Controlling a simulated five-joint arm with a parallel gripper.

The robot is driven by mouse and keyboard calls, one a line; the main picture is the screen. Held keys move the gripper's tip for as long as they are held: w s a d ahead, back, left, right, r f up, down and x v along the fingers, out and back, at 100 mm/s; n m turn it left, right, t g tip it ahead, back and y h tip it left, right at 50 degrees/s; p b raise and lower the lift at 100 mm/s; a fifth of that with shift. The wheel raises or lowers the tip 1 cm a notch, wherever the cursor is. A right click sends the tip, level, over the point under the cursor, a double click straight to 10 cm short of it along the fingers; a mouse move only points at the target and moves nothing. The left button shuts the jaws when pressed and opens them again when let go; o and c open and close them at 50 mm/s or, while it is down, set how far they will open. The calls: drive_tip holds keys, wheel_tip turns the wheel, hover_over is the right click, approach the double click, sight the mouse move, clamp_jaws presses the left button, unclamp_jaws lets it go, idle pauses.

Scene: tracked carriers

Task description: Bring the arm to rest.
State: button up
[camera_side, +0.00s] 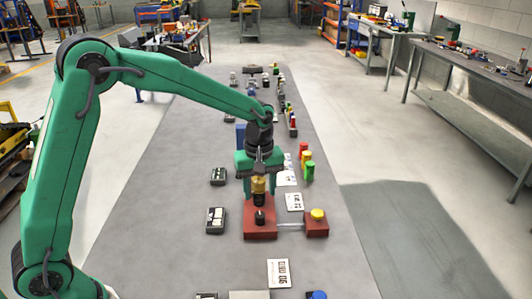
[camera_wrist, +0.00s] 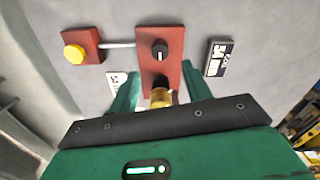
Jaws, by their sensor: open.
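My green gripper (camera_side: 259,198) is open over a long red plate (camera_side: 260,236) on the grey table. In the wrist view its two fingers (camera_wrist: 160,88) stand apart on either side of a brass-and-black piece (camera_wrist: 161,97). The piece also shows in the side view (camera_side: 258,187), below the gripper body; I cannot tell whether a finger touches it. A black knob (camera_side: 260,217) sits on the plate in front of it. The gripper body hides the far end of the plate.
A yellow button (camera_side: 317,214) on a red block is joined to the plate by a pale rod (camera_side: 290,225). Dark boxes (camera_side: 215,220) lie left and a white label card (camera_side: 279,273) lies in front. Red, orange and green blocks (camera_side: 306,161) stand behind right.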

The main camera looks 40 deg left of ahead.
drive_tip(key=shift+r, duration=0.15)
drive_tip(key=s+a+r+m+t, duration=0.1)
drive_tip(key=s+a+r+m, duration=0.15)
drive_tip(key=s+r, duration=0.3)
drive_tip(key=s+a+r+m+t, duration=0.1)
drive_tip(key=s+r+m+t, duration=0.15)
drive_tip(key=s+r, duration=0.3)
drive_tip(key=s+a+r+m+t, duration=0.1)
drive_tip(key=s+m, duration=0.5)
drive_tip(key=s, duration=0.7)
drive_tip(key=shift+a+r+t, duration=0.2)
drive_tip(key=shift+a+t, duration=0.35)
drive_tip(key=shift+a, duration=0.2)
